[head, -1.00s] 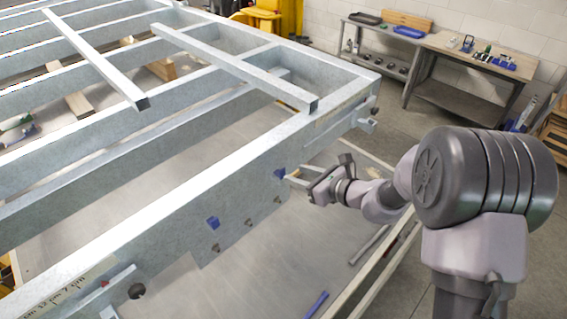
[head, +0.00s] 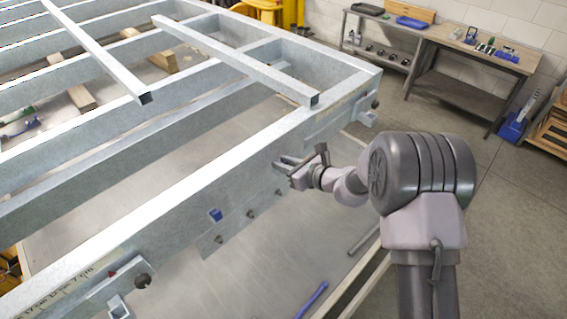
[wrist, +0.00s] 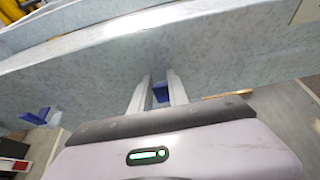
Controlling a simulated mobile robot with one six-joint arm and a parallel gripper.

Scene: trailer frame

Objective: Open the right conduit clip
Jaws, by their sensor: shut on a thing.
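The right conduit clip (wrist: 160,93) is small and blue, on the side face of the grey trailer frame (head: 180,212). In the wrist view it sits between the two pale fingers of my gripper (wrist: 157,92), which are shut on it. In the head view my gripper (head: 281,164) reaches the side of the frame and hides this clip. The left conduit clip (head: 215,215) is also blue, further left on the same face, with nothing touching it. It also shows in the wrist view (wrist: 36,117). Whether the held clip is open cannot be told.
Several dark bolts, one of them a bolt (head: 250,213), stick out of a plate below the clips. A crossbar (head: 240,62) lies over the frame above. A blue rod (head: 311,300) lies below. A workbench (head: 470,75) stands at the back right.

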